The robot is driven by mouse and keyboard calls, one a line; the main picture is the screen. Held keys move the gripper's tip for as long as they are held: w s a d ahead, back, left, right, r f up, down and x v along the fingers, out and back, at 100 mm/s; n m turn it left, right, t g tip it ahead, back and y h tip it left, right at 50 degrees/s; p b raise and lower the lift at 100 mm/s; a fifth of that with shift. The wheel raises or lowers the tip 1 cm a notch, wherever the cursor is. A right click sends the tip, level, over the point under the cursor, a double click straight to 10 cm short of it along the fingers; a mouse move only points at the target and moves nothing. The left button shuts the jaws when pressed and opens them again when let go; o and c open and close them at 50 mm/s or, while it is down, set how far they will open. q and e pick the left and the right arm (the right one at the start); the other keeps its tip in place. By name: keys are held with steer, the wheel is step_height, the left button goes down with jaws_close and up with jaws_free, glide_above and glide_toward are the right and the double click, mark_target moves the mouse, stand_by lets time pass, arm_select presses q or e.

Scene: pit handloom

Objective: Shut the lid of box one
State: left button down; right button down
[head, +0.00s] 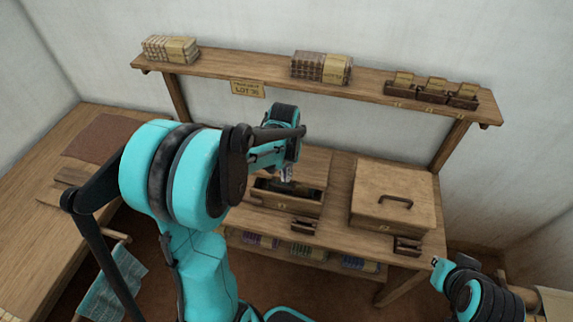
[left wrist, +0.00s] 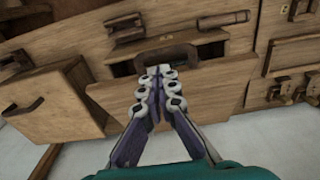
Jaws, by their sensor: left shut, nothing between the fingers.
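Box one, the wooden box (head: 285,205) left of centre on the bench, stands open with a dark inside; its number is too small to read. Its lid (head: 316,165) is raised at the back, partly hidden by my arm. My left gripper (head: 287,174) is over the box, in front of the lid as seen from the head. In the left wrist view my gripper (left wrist: 160,74) is shut and empty, its tips overlapping the box opening and a pale board; contact cannot be told. My right gripper (head: 438,262) is low at the right, its fingers too small to judge.
A second box (head: 392,195) with a handle stands shut to the right. Small latch-like blocks (head: 304,226) sit at the bench front. A shelf (head: 370,88) with bundles and card trays (head: 435,91) runs above. A side table (head: 40,215) stands at left.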

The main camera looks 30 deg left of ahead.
arm_select(q)
steer(key=shift+s+f, duration=0.25)
steer(key=shift+f, duration=0.2)
steer(key=s+f+t+b, duration=0.2)
steer(key=s+f+b, duration=0.1)
steer(key=f+b, duration=0.5)
steer(key=shift+s+d+f+t+y, duration=0.15)
steer(key=shift+d+f+t+y, duration=0.25)
steer(key=shift+f, duration=0.45)
